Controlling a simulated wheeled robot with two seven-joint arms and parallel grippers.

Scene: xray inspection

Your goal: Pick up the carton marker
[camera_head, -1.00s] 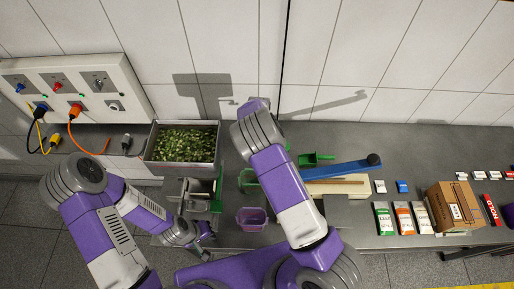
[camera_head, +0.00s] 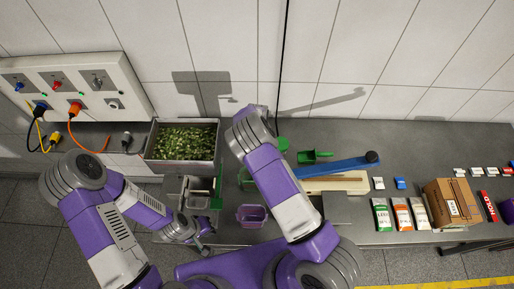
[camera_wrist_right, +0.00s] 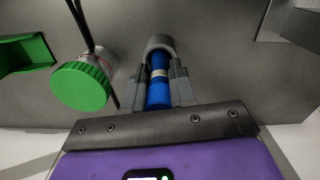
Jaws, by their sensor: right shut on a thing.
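In the right wrist view, a blue cylinder with a pale band, which looks like the carton marker (camera_wrist_right: 158,93), stands between the fingers of my right gripper (camera_wrist_right: 160,82). The gripper is shut on it. The marker's far end meets a grey round cup or ring (camera_wrist_right: 160,43); I cannot tell whether it is still inside it. In the head view my right arm hides this gripper and the marker. My left gripper (camera_head: 203,230) is low at the front edge of the bench, away from the marker; its finger opening is too small to read.
A green-capped jar (camera_wrist_right: 80,86) and a green scoop (camera_wrist_right: 22,55) are left of the marker in the wrist view. In the head view, a blue bar (camera_head: 340,167), a brown carton (camera_head: 437,210), a purple bin (camera_head: 252,216) and a metal tub (camera_head: 180,168) share the bench.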

